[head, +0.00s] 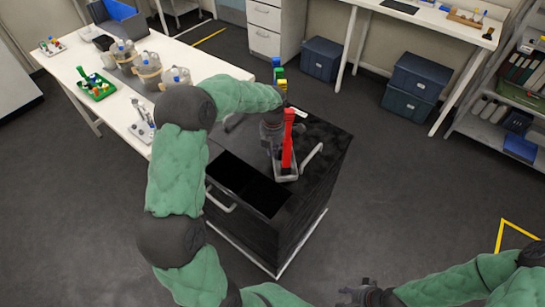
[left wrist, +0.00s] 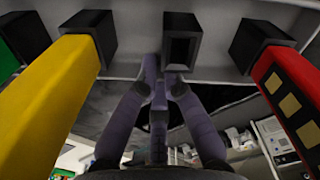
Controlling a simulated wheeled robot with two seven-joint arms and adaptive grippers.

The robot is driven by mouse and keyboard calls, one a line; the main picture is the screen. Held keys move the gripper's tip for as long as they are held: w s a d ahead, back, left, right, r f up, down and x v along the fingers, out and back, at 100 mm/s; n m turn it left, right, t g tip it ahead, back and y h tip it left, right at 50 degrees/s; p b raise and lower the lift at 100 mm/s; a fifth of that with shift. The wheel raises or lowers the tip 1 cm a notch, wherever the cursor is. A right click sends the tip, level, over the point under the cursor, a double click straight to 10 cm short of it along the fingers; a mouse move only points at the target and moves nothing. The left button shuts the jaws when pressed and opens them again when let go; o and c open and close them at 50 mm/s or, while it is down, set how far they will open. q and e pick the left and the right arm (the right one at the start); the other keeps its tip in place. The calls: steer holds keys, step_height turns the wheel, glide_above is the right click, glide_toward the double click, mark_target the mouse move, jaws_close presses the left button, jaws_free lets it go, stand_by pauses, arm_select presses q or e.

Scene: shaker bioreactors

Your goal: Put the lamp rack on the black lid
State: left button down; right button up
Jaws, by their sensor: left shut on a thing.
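The lamp rack (head: 286,175) is a grey tray with upright red, yellow, green and blue lamps. It is over the black lid (head: 325,137) on top of the black cabinet; whether it touches the lid I cannot tell. My left gripper (head: 273,140) is at the rack's left side, shut on it. In the left wrist view the fingertips (left wrist: 160,75) meet at the rack's grey edge (left wrist: 212,65), between yellow and red lamps with black sockets. My right gripper (head: 362,292) is at the bottom of the head view, away from the rack; its jaws are unclear.
The black cabinet has a darker rectangular area (head: 247,185) left of the rack and light handles at its sides. A white table (head: 185,55) on the left carries several jars and a green tray (head: 96,87). Dark blue boxes (head: 415,80) stand at the back.

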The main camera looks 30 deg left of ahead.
arm_select(q)
step_height(320, 180, down, 2)
steer(key=shift+a+f+b, duration=0.15)
steer(key=shift+b, duration=0.3)
steer(key=c, duration=1.4)
jaws_free()
steer(key=shift+s, duration=0.1)
step_height(320, 180, up, 11)
steer(key=p, duration=0.2)
steer(key=shift+f+p, duration=0.15)
steer(key=shift+p, duration=0.25)
steer(key=shift+r, duration=0.65)
